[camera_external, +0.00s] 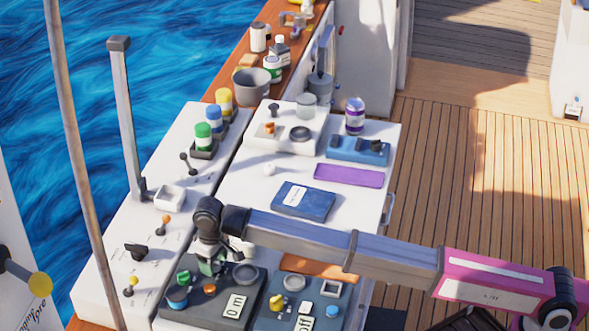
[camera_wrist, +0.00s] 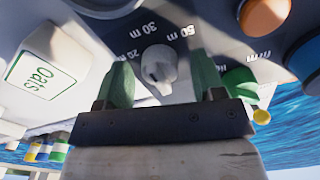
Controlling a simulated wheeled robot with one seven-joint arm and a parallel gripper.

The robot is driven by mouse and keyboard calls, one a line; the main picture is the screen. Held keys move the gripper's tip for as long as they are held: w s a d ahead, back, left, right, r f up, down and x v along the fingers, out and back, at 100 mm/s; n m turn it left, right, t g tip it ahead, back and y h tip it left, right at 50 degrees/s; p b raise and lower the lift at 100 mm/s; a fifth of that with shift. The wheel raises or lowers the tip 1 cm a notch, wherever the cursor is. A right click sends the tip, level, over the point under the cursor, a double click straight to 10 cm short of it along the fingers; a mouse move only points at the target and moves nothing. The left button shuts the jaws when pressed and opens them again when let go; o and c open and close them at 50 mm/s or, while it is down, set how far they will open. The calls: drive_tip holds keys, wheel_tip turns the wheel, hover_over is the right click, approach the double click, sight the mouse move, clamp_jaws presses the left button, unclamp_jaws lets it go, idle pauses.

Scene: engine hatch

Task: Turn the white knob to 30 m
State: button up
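The white knob (camera_wrist: 158,66) sits on a dark round dial in the wrist view. Marks for 20 m, 30 m and 50 m run around its upper side. Its ridge runs roughly up and down in the picture, tilted slightly; I cannot tell which mark it points to. My gripper (camera_wrist: 162,82) is open, with one green finger on each side of the knob and a visible gap to it. In the external view my gripper (camera_external: 211,266) is low over the dark control panel (camera_external: 197,315), and I cannot make out the knob there.
An orange button (camera_wrist: 265,16), a blue button (camera_wrist: 306,56) and a green control (camera_wrist: 240,80) are at the right of the wrist view. A second dark panel (camera_external: 268,322) stands right of the first.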

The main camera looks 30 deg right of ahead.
wheel_tip(320, 180, up, 11)
idle(0.8)
drive_tip(key=shift+f, duration=0.15)
